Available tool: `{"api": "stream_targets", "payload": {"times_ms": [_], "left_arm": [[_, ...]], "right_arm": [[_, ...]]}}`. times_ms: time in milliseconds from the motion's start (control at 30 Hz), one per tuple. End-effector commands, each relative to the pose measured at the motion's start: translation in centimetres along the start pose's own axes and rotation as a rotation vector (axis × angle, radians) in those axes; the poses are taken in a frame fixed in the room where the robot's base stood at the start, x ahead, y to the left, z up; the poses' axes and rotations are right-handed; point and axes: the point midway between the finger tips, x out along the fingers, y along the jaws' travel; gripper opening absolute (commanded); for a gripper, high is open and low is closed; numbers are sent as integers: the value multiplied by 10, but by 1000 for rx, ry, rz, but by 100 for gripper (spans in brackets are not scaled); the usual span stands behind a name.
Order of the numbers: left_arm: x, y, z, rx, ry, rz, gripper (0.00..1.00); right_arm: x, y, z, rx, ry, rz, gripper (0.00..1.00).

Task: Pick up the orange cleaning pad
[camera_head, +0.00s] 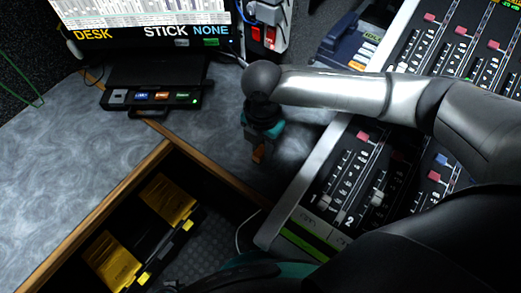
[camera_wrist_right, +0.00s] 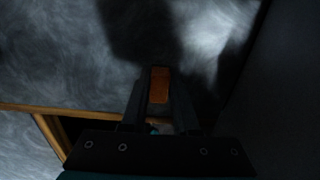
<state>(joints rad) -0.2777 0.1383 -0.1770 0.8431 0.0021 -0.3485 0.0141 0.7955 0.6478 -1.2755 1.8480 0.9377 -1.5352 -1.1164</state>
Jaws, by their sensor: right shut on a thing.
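The orange cleaning pad (camera_head: 259,153) is a small block at the tip of my right gripper (camera_head: 257,150), which points down over the grey swirled worktop. In the right wrist view the pad (camera_wrist_right: 159,86) sits between the two dark fingers of my right gripper (camera_wrist_right: 159,98), which is shut on it. The fingers cover the pad's sides. I cannot tell whether the pad touches the worktop. I see no left gripper in the head view.
A mixing console (camera_head: 345,180) with faders stands close on the right. A black device (camera_head: 155,98) with lit buttons is behind on the left, under a screen (camera_head: 145,22). A wood-edged opening holds a black and yellow case (camera_head: 170,200). The worktop (camera_head: 75,160) at left is clear.

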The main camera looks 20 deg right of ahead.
Motion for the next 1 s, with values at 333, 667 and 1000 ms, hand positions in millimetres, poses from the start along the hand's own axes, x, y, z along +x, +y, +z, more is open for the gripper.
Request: {"api": "stream_targets", "payload": {"times_ms": [333, 667, 1000], "left_arm": [[-1, -6, 15, -1, -7, -7, 0], [-33, 6, 45, 4, -41, 13, 0], [-62, 28, 62, 10, -81, 45, 0]], "right_arm": [[-16, 0, 0, 0, 0, 2, 0], [-104, 1, 1, -1, -2, 5, 0], [-182, 1, 0, 0, 0, 3, 0]]}}
